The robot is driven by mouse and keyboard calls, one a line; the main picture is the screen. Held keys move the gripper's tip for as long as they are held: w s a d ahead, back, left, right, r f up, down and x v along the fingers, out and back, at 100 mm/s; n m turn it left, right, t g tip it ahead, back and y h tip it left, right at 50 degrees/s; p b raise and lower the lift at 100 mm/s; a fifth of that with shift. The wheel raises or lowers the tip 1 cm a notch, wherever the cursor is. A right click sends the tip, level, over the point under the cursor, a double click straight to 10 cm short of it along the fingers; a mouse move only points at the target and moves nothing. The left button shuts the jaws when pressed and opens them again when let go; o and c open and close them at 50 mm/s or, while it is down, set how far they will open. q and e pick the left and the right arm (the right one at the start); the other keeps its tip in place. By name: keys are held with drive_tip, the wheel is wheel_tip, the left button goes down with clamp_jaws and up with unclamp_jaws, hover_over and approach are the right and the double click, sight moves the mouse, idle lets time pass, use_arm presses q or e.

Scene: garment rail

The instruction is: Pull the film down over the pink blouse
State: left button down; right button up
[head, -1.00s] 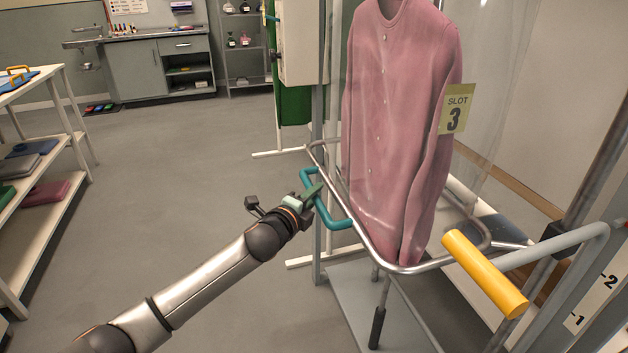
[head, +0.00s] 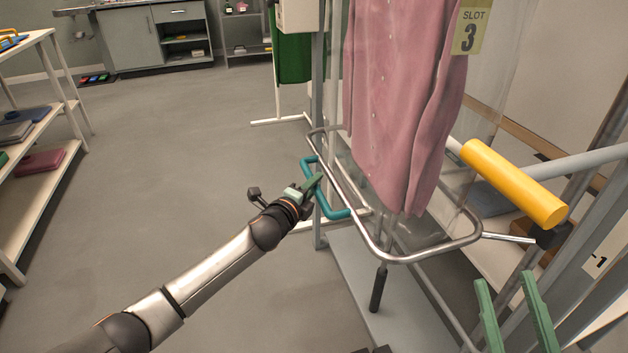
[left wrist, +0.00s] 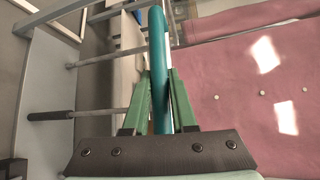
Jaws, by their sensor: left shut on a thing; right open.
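The pink blouse (head: 402,110) hangs upright at the centre of the head view, with its top out of frame. Clear film (head: 486,95) hangs around it, and a metal hoop frame (head: 405,258) surrounds it at hem level. My left gripper (head: 312,190) is shut on the teal handle (head: 334,213) at the hoop's left side. In the left wrist view the teal handle (left wrist: 158,60) lies between the green fingers (left wrist: 160,100), with the blouse (left wrist: 250,85) to the right. My right gripper (head: 507,300) is open and empty at the lower right, apart from the hoop and the yellow bar.
A yellow cylindrical grip (head: 515,184) on a grey bar juts out at the right. A yellow slot 3 tag (head: 471,27) hangs by the blouse. The stand's base plate (head: 365,290) lies below. Shelves (head: 35,150) stand at far left, with clear floor between.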

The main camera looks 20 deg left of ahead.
use_arm(q)
wheel_tip(320, 180, down, 8)
drive_tip(key=b, duration=0.4)
drive_tip(key=shift+r, duration=0.2)
use_arm(e)
drive_tip(key=shift+s+a+r+n+y, duration=0.15)
drive_tip(key=shift+s+r+n+y, duration=0.2)
drive_tip(key=shift+s+n+y, duration=0.4)
drive_tip(key=shift+s+a+r+n+y, duration=0.2)
drive_tip(key=shift+s+r+n+y, duration=0.2)
drive_tip(key=shift+s+y, duration=0.5)
drive_tip(key=shift+s+a+r+n+y, duration=0.15)
drive_tip(key=shift+s+r+n+y, duration=0.15)
drive_tip(key=shift+s+n+y, duration=0.55)
use_arm(q)
drive_tip(key=shift+a, duration=0.1)
use_arm(e)
drive_tip(key=shift+w, duration=0.3)
drive_tip(key=shift+y, duration=0.4)
use_arm(q)
drive_tip(key=c, duration=0.7)
unclamp_jaws()
drive_tip(key=shift+c, duration=0.2)
drive_tip(key=shift+s+r, duration=0.1)
